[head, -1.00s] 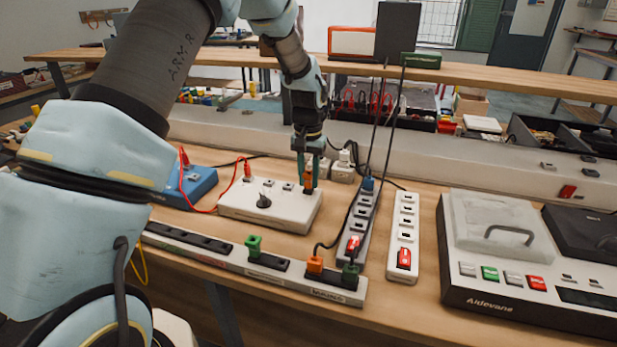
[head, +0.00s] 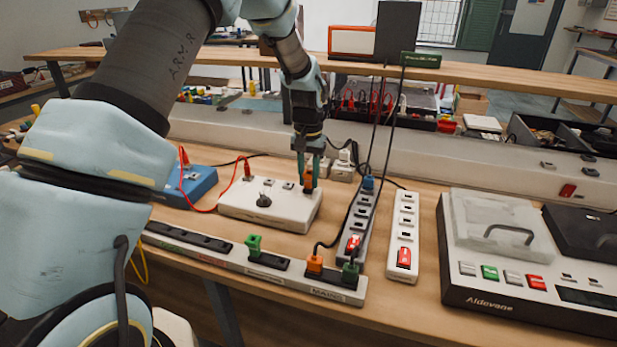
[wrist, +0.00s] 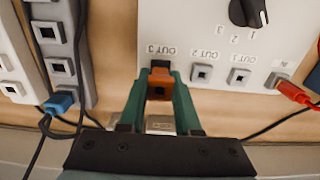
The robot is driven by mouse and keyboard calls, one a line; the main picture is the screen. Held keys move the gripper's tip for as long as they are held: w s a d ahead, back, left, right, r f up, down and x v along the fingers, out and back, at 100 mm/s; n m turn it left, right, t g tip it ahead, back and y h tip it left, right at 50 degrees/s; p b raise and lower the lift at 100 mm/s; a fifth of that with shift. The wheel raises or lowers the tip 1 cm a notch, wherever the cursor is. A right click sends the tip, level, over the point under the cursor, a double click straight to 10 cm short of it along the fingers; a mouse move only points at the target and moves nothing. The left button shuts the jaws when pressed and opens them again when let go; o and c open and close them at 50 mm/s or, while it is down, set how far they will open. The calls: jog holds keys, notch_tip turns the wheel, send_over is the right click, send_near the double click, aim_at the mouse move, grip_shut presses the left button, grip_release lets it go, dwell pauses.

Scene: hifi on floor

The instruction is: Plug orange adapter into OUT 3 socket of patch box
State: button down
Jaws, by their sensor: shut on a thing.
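The white patch box (head: 275,205) stands on the bench with a black knob and a row of sockets. In the wrist view its face (wrist: 215,40) shows labels OUT 3, OUT 2, OUT 1 and IN. The orange adapter (wrist: 158,88) is between the green fingers of my gripper (wrist: 160,95), which is shut on it. The adapter is at the OUT 3 position, its dark front end against the socket, which it hides. I cannot tell how deep it sits. In the head view my gripper (head: 309,172) points down at the box's right rear corner.
A red plug (wrist: 292,92) sits in IN, its cable running to a blue box (head: 190,184). Power strips stand right (head: 403,235) and in front (head: 250,265), the latter holding green and orange plugs. A dark cable hangs close by at right.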

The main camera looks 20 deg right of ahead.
jog(key=c, duration=0.5)
grip_release()
jog(key=shift+r+p, duration=0.7)
jog(key=shift+r, duration=7.2)
jog(key=shift+a, duration=0.1)
